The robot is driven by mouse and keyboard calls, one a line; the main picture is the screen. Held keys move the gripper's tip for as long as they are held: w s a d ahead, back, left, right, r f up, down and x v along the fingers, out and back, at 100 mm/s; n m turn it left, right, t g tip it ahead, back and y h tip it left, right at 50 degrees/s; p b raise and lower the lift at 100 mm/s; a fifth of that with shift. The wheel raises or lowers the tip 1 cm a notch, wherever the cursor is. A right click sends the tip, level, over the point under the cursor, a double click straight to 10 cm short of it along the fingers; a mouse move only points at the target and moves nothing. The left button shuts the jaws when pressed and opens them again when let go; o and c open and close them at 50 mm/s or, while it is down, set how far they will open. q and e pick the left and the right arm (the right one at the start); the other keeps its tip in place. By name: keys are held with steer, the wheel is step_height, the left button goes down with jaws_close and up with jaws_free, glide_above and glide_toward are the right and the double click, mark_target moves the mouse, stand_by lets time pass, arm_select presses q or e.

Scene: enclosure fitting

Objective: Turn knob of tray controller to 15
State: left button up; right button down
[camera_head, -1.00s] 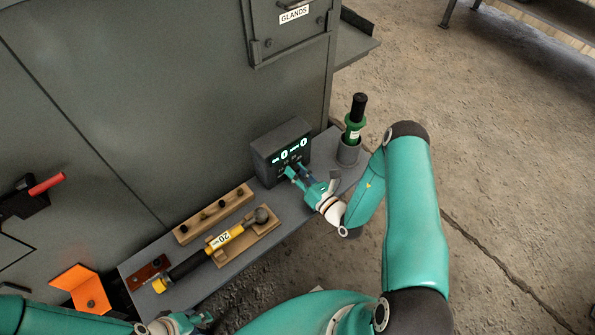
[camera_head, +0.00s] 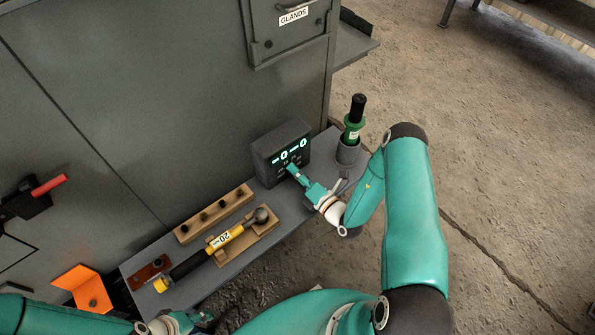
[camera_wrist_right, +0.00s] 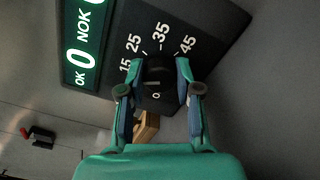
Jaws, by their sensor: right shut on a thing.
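The tray controller (camera_head: 275,160) is a dark box with a lit green display, standing on the grey shelf against the cabinet. Its black knob (camera_wrist_right: 158,72) shows in the right wrist view, with the dial numbers 15, 25, 35 and 45 around it and a 0 below. A faint pale mark shows low on the knob; its exact setting is hard to tell. My right gripper (camera_head: 293,170) is shut on the knob, one finger on each side, as the right wrist view (camera_wrist_right: 157,82) shows. My left gripper (camera_head: 202,322) is low at the picture's bottom, partly hidden.
On the shelf (camera_head: 225,265), a yellow-black tool (camera_head: 192,265) marked 20 lies in a wooden cradle, beside a wooden block (camera_head: 215,213) with dark pegs. A green-black tool (camera_head: 353,125) stands in a grey holder (camera_head: 347,153) right of the controller. An orange bracket (camera_head: 82,287) is at left.

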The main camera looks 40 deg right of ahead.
steer(key=shift+d+f+m, duration=0.1)
steer(key=shift+d+m, duration=0.1)
steer(key=shift+m, duration=0.3)
steer(key=c, duration=0.9)
jaws_free()
steer(key=shift+o, duration=0.6)
steer(key=shift+a, duration=0.1)
steer(key=shift+s, duration=0.15)
steer(key=s+d, duration=0.1)
steer(key=s, duration=1)
steer(key=shift+s, duration=0.35)
